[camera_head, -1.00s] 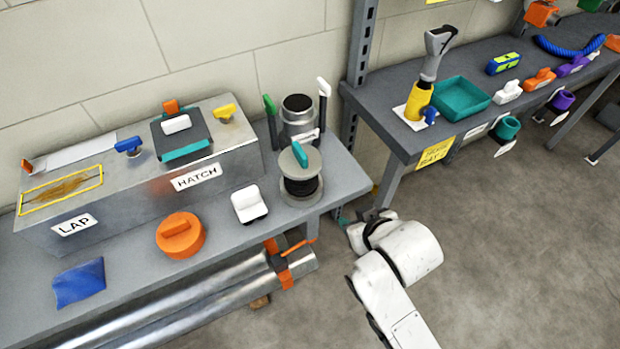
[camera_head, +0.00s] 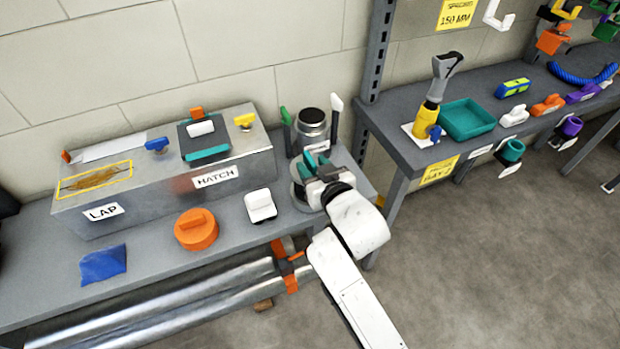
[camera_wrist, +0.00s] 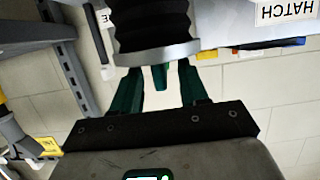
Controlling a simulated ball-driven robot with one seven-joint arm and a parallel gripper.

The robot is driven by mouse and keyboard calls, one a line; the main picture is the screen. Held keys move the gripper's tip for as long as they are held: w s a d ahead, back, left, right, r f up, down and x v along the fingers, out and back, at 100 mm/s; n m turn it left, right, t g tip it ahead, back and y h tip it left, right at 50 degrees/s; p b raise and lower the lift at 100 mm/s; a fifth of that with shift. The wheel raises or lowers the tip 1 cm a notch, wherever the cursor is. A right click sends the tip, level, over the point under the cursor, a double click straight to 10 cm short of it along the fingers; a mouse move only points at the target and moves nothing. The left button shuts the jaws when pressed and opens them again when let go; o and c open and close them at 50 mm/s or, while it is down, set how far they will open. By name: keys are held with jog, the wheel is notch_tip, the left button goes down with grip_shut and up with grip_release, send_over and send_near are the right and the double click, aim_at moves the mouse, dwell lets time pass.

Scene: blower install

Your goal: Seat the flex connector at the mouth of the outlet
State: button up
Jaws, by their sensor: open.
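The flex connector (camera_head: 299,190) stands upright on the bench's right end, partly hidden by my gripper in the head view. In the wrist view its black ribbed bellows (camera_wrist: 152,25) and metal flange (camera_wrist: 158,53) show, with a teal grip tab (camera_wrist: 160,78). My gripper (camera_head: 318,166) is open at the tab; in the wrist view its teal fingers (camera_wrist: 160,88) stand on either side of it, with gaps visible. An upright metal cylinder with a dark mouth (camera_head: 311,125), seemingly the outlet, stands just behind, between a green and a white handle.
The metal box with HATCH and LAP labels (camera_head: 180,190) is left of the connector. A white block (camera_head: 260,205) and an orange cap (camera_head: 196,230) lie in front of it. Metal pipes (camera_head: 200,300) run below the bench edge. A second bench (camera_head: 405,150) stands right.

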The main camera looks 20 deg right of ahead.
aim_at(307, 159)
jog(key=shift+x, duration=2.3)
jog(key=shift+f, duration=0.1)
jog(key=shift+c, duration=0.2)
grip_shut()
